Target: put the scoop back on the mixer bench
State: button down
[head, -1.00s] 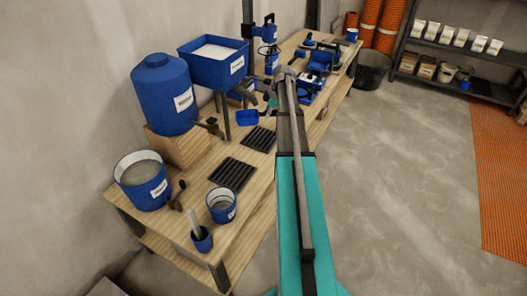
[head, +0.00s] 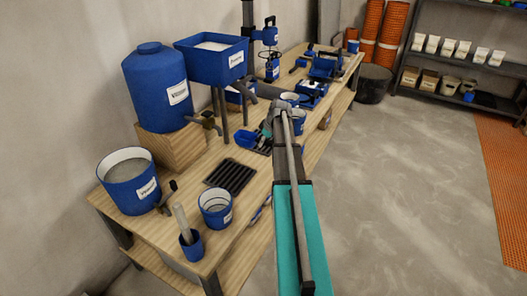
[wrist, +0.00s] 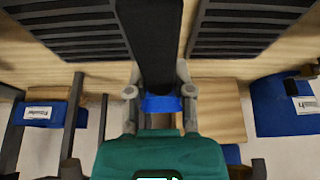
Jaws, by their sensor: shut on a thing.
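My gripper (wrist: 159,96) is shut on the blue scoop (head: 246,139), which points left from it in the head view. A blue part of the scoop (wrist: 160,104) shows between the grey fingers in the wrist view. The scoop is over or at the farther black slatted mat (head: 262,150) on the wooden mixer bench (head: 190,172). I cannot tell whether it touches the mat. My arm hides part of the gripper in the head view.
A nearer slatted mat (head: 230,177), a small bucket (head: 215,208), a cup with a stick (head: 190,242) and a large bucket (head: 129,182) stand on the near bench. A blue tank (head: 155,85) and hopper (head: 211,62) stand behind. Open floor lies right.

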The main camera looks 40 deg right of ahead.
jog(key=shift+a+f+m, duration=0.1)
jog(key=shift+f+m, duration=0.2)
jog(key=shift+f, duration=0.25)
jog(key=shift+f+b, duration=0.15)
jog(key=shift+b, duration=0.25)
notch_tip(320, 180, down, 6)
jog(key=b, duration=0.6)
jog(key=shift+f, duration=0.25)
jog(key=shift+f+b, duration=0.5)
jog(key=shift+b, duration=0.3)
jog(key=shift+c, duration=2.1)
grip_release()
jog(key=shift+r, duration=0.15)
